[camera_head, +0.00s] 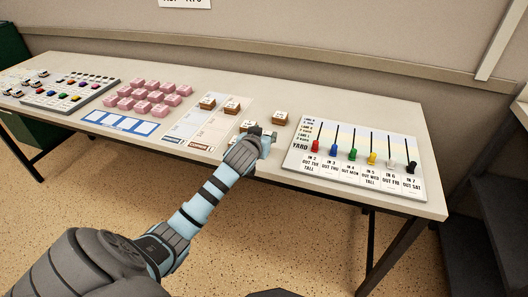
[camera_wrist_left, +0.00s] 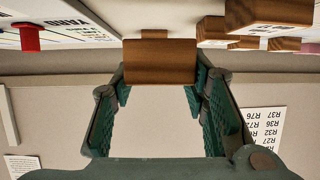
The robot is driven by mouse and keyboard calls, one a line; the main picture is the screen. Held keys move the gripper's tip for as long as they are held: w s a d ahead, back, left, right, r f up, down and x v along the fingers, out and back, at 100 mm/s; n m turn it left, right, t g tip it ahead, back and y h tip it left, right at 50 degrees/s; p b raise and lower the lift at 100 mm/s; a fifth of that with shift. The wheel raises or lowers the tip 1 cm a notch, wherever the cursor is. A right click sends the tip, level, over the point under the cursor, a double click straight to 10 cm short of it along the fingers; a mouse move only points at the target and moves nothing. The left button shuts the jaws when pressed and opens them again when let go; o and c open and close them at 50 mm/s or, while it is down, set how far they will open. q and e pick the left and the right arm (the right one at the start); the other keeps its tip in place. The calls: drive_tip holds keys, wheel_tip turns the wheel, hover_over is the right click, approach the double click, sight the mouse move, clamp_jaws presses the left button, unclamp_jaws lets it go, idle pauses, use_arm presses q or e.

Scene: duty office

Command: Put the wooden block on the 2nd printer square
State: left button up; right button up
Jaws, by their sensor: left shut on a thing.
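My left gripper (camera_head: 265,139) is low over the front of the table, between the pale sheets and the yard board. In the left wrist view its two green fingers (camera_wrist_left: 160,85) are shut on a brown wooden block (camera_wrist_left: 160,62). In the head view the gripper partly hides what it holds. A wooden block with a white top (camera_head: 248,126) shows just behind it; I cannot tell whether this is the held one. Another block (camera_head: 280,118) stands to the right. The sheet's red label (camera_head: 199,147) is too small to read, so I cannot identify the printer squares.
Several pink blocks (camera_head: 151,97), a blue strip with white squares (camera_head: 120,122) and a pegged board (camera_head: 72,93) lie left. The yard board (camera_head: 355,155) with coloured sliders fills the right.

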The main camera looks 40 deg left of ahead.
use_arm(q)
wheel_tip(320, 180, down, 4)
drive_tip(key=shift+f, duration=0.1)
drive_tip(key=shift+f, duration=0.1)
drive_tip(key=o, duration=1.1)
drive_tip(key=shift+o, duration=0.2)
drive_tip(key=shift+b, duration=0.3)
drive_tip(key=shift+f+b, duration=0.15)
drive_tip(key=shift+b, duration=0.2)
drive_tip(key=p+v, duration=0.4)
drive_tip(key=v, duration=1)
drive_tip(key=shift+s+d+f, duration=0.2)
drive_tip(key=shift+s+f, duration=0.05)
drive_tip(key=shift+s, duration=0.1)
